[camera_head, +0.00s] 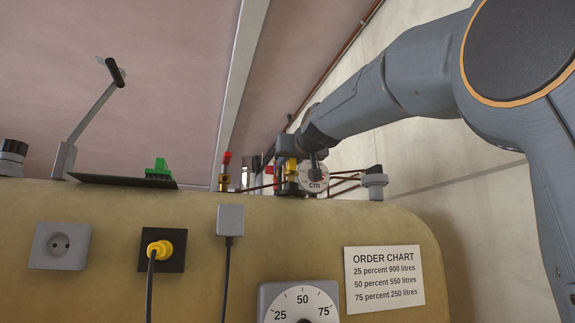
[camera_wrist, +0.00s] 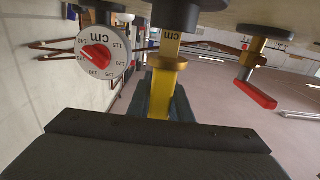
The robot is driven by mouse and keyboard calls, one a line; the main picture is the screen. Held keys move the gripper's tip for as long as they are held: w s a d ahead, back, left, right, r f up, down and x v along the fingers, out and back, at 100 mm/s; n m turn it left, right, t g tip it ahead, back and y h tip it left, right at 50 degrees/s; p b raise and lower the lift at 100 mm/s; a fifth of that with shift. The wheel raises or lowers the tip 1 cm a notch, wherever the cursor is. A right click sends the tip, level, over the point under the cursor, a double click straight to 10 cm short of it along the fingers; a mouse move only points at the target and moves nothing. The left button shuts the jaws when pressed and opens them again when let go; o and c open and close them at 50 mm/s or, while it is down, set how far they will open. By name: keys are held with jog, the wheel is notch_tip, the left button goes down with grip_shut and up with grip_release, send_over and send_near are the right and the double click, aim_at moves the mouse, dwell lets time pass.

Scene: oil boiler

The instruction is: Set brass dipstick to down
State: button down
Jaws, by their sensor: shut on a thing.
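The brass dipstick (camera_wrist: 167,76) is a flat yellow strip marked "cm" in the middle of the wrist view, which shows the scene upside down. It stands at a dark fitting on top of the tank (camera_head: 120,215). My gripper (camera_wrist: 168,108) is shut on the dipstick, with dark fingers on both sides of it. In the head view, a small yellow part of the dipstick (camera_head: 291,166) shows at my gripper (camera_head: 289,158). The dipstick's lower end is hidden.
A round cm dial (camera_wrist: 103,53) with a red pointer stands close beside the dipstick. A brass valve with a red lever (camera_wrist: 256,94) is on the other side. Thin copper pipes (camera_head: 345,180) run behind. A lever with a black handle (camera_head: 115,73) stands far left.

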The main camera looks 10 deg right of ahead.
jog(key=shift+w+f, duration=0.1)
jog(key=shift+f, duration=0.35)
jog(key=c, duration=1.6)
grip_release()
jog(key=shift+r, duration=0.15)
jog(key=shift+s, duration=0.35)
jog(key=s, duration=0.2)
jog(key=s+b, duration=0.1)
jog(key=s, duration=0.4)
jog(key=shift+s+d+b, duration=0.15)
jog(key=shift+d+b, duration=0.1)
jog(key=shift+b, duration=0.05)
